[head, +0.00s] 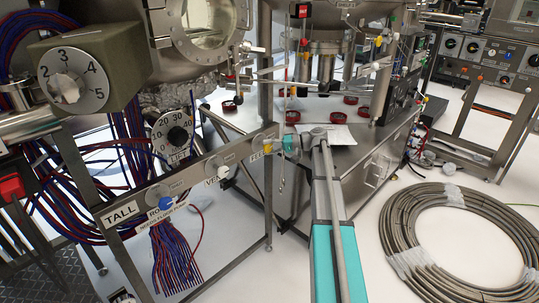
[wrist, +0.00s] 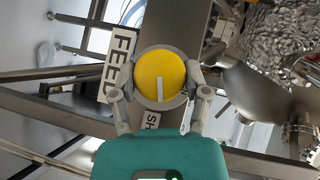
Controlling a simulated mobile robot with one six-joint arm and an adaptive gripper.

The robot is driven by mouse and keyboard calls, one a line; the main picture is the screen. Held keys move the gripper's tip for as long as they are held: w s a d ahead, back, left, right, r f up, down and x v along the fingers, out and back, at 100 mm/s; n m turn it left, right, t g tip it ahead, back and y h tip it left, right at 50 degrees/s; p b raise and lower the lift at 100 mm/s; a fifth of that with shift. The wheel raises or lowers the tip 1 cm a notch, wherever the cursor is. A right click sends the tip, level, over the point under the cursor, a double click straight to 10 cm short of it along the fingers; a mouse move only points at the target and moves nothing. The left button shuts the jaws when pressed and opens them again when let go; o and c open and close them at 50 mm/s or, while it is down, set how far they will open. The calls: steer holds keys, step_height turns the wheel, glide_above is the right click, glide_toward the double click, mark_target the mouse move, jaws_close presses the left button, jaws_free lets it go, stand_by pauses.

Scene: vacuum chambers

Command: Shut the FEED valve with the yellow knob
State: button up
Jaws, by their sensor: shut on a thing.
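The yellow knob (wrist: 160,68) sits on the metal rail beside the FEED label (wrist: 119,62). In the wrist view its pale line runs from near the centre down towards my palm, near a partly hidden label that shows "SH" (wrist: 152,121). My gripper (wrist: 160,77) has one finger on each side of the knob and is closed on it. In the head view the yellow knob (head: 267,148) shows small at the far end of the rail, with my gripper (head: 287,143) against it from the right.
The same rail (head: 196,173) carries a white VENT knob (head: 223,171) and a blue knob (head: 165,203). A LIFT dial (head: 177,136) stands behind it. A metal chamber frame is behind the gripper. A coiled hose (head: 400,215) lies on the floor at right.

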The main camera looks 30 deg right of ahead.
steer(key=shift+f+m+y+b, duration=0.3)
steer(key=shift+m+y+b, duration=0.4)
steer(key=shift+b, duration=0.35)
steer(key=shift+r+m+t+y+b, duration=0.15)
steer(key=shift+m+t+y+b, duration=0.15)
steer(key=shift+y+b, duration=0.1)
steer(key=shift+r, duration=0.1)
steer(key=o, duration=1.1)
steer(key=shift+o, duration=0.2)
steer(key=shift+d, duration=0.15)
steer(key=v, duration=1.2)
